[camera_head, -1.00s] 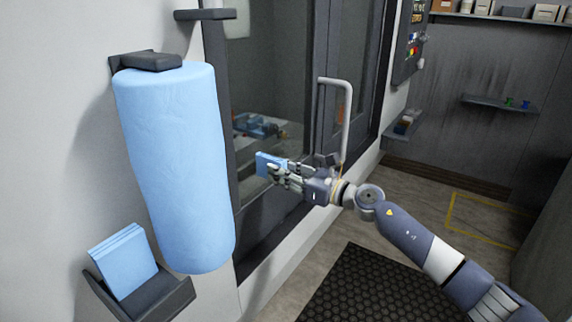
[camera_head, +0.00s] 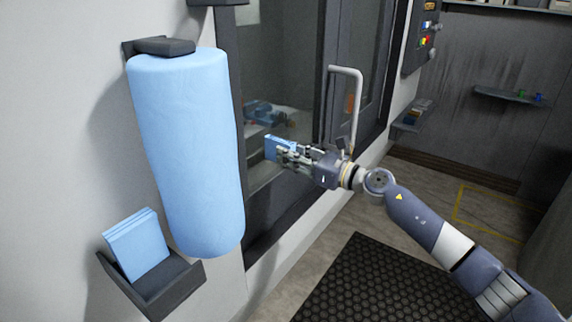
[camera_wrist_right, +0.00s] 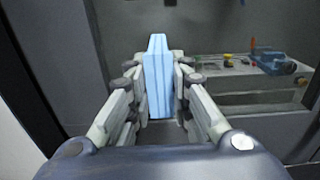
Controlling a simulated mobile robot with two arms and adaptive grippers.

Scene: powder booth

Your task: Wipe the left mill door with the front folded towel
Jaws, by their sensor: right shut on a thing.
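My right gripper (camera_head: 289,152) is shut on a light blue folded towel (camera_head: 272,146). In the right wrist view the towel (camera_wrist_right: 158,80) stands upright between the two fingers (camera_wrist_right: 158,95). The gripper is in front of the left mill door (camera_head: 292,106), a dark-framed glass door with a pale vertical handle (camera_head: 356,105) to the right. I cannot tell whether the towel touches the glass. More folded blue towels (camera_head: 137,246) stand in a dark wall holder (camera_head: 160,289) at lower left. My left gripper is not in view.
A big blue towel roll (camera_head: 190,155) hangs on the wall left of the door. A control panel (camera_head: 424,38) and a small shelf (camera_head: 412,118) are right of the door. A black mat (camera_head: 375,285) lies on the floor. Behind the glass is a blue vise (camera_wrist_right: 270,62).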

